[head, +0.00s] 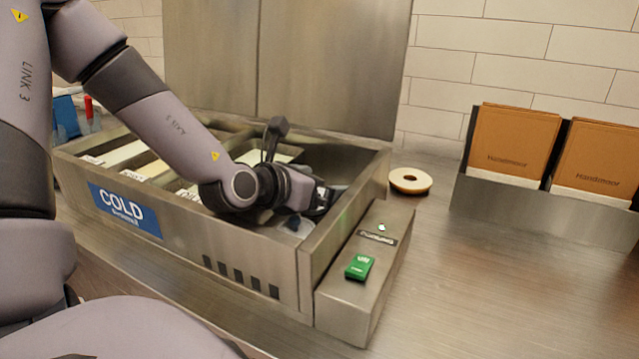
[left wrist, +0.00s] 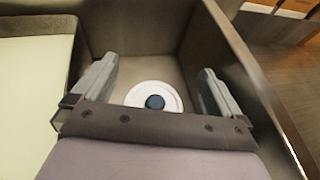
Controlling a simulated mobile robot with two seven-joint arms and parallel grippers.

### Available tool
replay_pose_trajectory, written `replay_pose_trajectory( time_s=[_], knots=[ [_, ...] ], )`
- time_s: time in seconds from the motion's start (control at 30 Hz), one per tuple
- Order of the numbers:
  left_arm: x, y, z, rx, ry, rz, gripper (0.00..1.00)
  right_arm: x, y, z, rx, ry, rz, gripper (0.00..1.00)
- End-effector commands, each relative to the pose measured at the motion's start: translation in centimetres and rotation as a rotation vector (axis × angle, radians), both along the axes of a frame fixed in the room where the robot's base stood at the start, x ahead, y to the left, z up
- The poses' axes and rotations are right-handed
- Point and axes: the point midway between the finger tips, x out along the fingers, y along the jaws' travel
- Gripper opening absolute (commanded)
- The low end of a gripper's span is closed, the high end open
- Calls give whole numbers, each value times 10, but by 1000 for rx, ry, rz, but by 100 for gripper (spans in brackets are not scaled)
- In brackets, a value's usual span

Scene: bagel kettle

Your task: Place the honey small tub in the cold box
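The cold box (head: 250,250) is a steel bin with a blue COLD label and several compartments. My left gripper (head: 318,205) reaches down into its right-hand compartment. In the left wrist view the gripper (left wrist: 158,85) is open, its two grey fingers wide apart. A round white tub with a dark blue centre (left wrist: 155,100), seen from above, stands on the compartment floor between and beyond the fingers; no honey label is readable. My right gripper is not in view.
A steel ledge with a green block (head: 359,266) adjoins the box's right side. A bagel (head: 410,180) lies on the counter behind it. A steel holder (head: 540,215) with brown packs stands at right. Pale containers (head: 125,152) fill other compartments. The right front counter is clear.

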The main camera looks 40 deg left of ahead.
Motion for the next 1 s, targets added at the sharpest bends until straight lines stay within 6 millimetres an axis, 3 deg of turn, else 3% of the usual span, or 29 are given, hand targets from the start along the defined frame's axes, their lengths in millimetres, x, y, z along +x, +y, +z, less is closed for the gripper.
replay_pose_trajectory(
  time_s=[0.03,0.23,0.47,0.87,1.0],
  knots=[
    [-7,-2,-15,-14,28,2,100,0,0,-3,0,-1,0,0],
    [-7,-1,-13,-14,29,3,100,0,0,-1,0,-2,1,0],
    [-8,-2,2,-13,29,1,100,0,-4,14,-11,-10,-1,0],
    [-51,-4,23,-10,16,2,100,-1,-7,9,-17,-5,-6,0],
    [-58,-4,31,-12,22,0,100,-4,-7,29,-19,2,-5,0]
  ],
)
